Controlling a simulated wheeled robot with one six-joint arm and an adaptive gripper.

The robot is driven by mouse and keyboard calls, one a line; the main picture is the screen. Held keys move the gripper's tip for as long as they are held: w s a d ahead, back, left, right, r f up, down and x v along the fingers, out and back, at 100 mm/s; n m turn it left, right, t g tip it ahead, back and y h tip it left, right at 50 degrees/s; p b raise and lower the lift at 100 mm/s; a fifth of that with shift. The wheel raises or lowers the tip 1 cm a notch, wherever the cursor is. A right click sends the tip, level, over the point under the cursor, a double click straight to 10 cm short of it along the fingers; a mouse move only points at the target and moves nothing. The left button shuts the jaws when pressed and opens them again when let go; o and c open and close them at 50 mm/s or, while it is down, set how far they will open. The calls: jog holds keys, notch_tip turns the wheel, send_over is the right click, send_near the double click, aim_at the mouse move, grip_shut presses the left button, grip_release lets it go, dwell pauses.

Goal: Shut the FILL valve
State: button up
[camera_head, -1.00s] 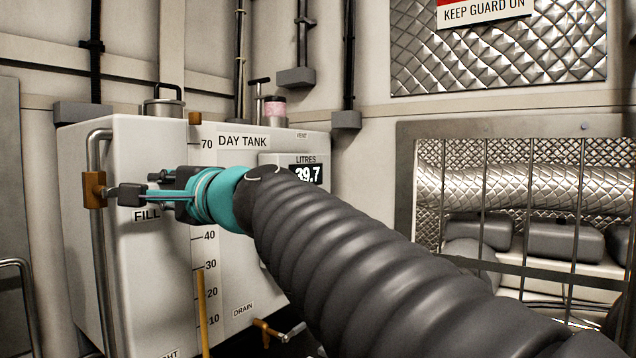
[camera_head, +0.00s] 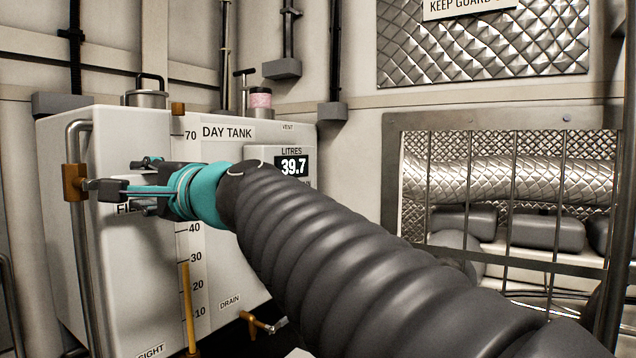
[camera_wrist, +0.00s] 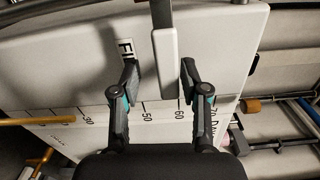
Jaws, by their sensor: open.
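The brass body of the FILL valve (camera_head: 75,183) sits on the grey vertical pipe at the left of the white day tank (camera_head: 130,285). In the wrist view, a pale grey bar, apparently the valve's lever (camera_wrist: 165,62), lies between my two fingers and runs along them. My gripper (camera_wrist: 160,78) is open around it, with a gap visible on each side. In the head view, my gripper (camera_head: 126,178) is just right of the brass body and hides most of the lever. It partly covers the FILL label, which also shows in the wrist view (camera_wrist: 126,48).
A brass DRAIN valve (camera_head: 258,322) is low on the tank front. A yellow level strip (camera_head: 187,305) runs up the scale. A barred guard (camera_head: 505,258) stands at the right.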

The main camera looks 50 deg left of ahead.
jog(key=v, duration=1.2)
dwell(0.3)
notch_tip(320, 180, down, 10)
jog(key=n+h, duration=0.3)
jog(key=w+d+f+n+t+h+p, duration=0.15)
jog(key=w+d+f+t+h, duration=0.35)
jog(key=d+f, duration=0.6)
jog(key=w+d+f+h+p, duration=0.1)
jog(key=w+d+f, duration=0.2)
jog(key=d, duration=0.3)
jog(key=w+d+f+t+h, duration=0.1)
jog(key=w+d+f, duration=0.15)
jog(key=d, duration=0.35)
jog(key=w+d+f+h+p, duration=0.1)
jog(key=w+d+f, duration=0.1)
jog(key=w+d, duration=0.3)
jog(key=d+f+m+t+h+p, duration=0.1)
jog(key=d+m+t+h+p, duration=0.3)
jog(key=d, duration=2.8)
jog(key=shift+f+m+h+p, duration=0.4)
jog(key=shift+m+h+p, duration=0.2)
jog(key=shift+m+h, duration=0.65)
